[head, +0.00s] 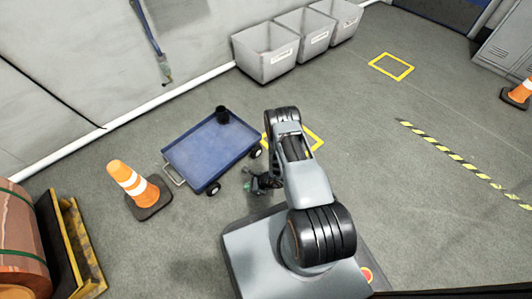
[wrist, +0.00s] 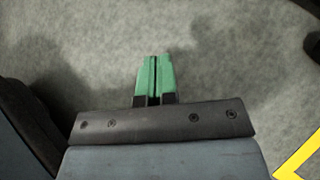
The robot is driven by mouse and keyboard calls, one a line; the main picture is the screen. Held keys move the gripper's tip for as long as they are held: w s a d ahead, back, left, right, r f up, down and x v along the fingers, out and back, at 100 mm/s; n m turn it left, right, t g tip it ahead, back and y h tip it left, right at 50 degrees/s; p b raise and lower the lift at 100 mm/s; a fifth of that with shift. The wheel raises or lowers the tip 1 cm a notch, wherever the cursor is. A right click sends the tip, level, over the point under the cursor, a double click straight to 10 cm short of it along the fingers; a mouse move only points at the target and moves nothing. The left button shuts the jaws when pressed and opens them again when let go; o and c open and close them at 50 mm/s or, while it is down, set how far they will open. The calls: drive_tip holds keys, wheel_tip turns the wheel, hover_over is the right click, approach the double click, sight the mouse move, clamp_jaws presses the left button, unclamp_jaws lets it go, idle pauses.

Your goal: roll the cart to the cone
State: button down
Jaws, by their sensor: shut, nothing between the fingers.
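The blue cart (head: 208,145) stands on the floor left of my arm in the head view. It has a flat tray with a low rim, small wheels, a pale handle (head: 174,174) at its left end and a small black object on its far right corner. An orange and white cone (head: 132,182) on a dark base stands just left of the handle end, with a small gap between. Another cone (head: 520,93) is at the far right edge. My gripper (head: 256,183) is low beside the cart's near side, apart from it. Its green fingers (wrist: 155,78) are shut and empty in the wrist view.
Grey bins (head: 265,55) line the back wall. A yellow floor square (head: 391,66) lies right of them, and another is partly behind my arm. A copper-coloured roll (head: 20,240) on a yellow-edged stand is at the left. The floor at right is open, with a striped line (head: 460,160).

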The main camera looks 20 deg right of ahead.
drive_tip(key=d+p, duration=0.1)
drive_tip(key=s+d, duration=0.1)
drive_tip(key=d, duration=0.1)
drive_tip(key=s+d+r+p, duration=0.1)
drive_tip(key=shift+s+d+p, duration=0.15)
drive_tip(key=shift+s+p, duration=0.05)
drive_tip(key=shift+p, duration=0.15)
drive_tip(key=w+p+v, duration=0.1)
drive_tip(key=p+v, duration=0.3)
drive_tip(key=v, duration=0.6)
drive_tip(key=w+a+r+n+g, duration=0.1)
drive_tip(key=w+r+n, duration=0.1)
drive_tip(key=r, duration=0.5)
drive_tip(key=w+a+r+n+g, duration=0.1)
drive_tip(key=r+n, duration=0.3)
drive_tip(key=r, duration=0.3)
drive_tip(key=w+a+r+n+g+p, duration=0.1)
drive_tip(key=w+r+n, duration=0.1)
drive_tip(key=r, duration=0.5)
drive_tip(key=shift+w+a+r+n, duration=0.15)
drive_tip(key=shift+w+r+n, duration=0.2)
drive_tip(key=shift+n, duration=0.45)
